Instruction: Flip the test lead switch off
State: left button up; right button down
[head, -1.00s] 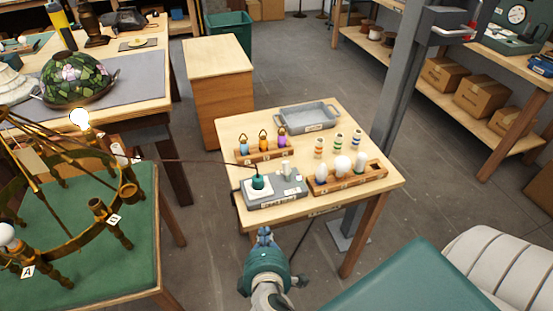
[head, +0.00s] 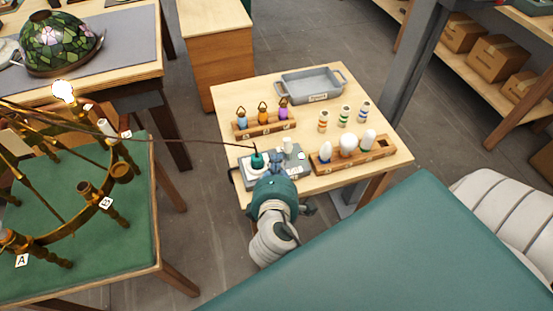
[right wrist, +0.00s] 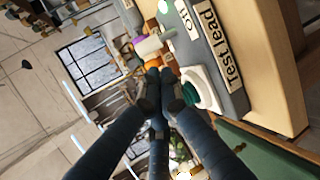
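The grey test lead box (head: 270,178) sits at the front left of the small wooden table. In the right wrist view the "Test lead" label (right wrist: 219,45) and an I/O mark (right wrist: 186,18) show. My right gripper (head: 276,160) is over the box's front, its fingertips (right wrist: 166,74) together and empty. My left gripper is out of view.
A brass chandelier (head: 85,190) with a glowing bulb (head: 63,91) is on the green-topped table at left. A rack with bulbs (head: 355,154), a rack with coloured lanterns (head: 265,127), several striped cylinders and a grey tray (head: 310,85) share the small table.

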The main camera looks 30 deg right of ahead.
aim_at(288, 149)
jog(key=x, duration=0.3)
jog(key=shift+w+r+p, duration=0.1)
jog(key=shift+w+p, duration=0.1)
jog(key=shift+p, duration=0.15)
jog(key=x, duration=0.2)
jog(key=shift+w+d+f, duration=0.2)
jog(key=shift+w+d+f+p, duration=0.15)
jog(key=shift+w+d+p, duration=0.05)
jog(key=shift+w+p, duration=0.1)
jog(key=shift+w+d+f, duration=0.1)
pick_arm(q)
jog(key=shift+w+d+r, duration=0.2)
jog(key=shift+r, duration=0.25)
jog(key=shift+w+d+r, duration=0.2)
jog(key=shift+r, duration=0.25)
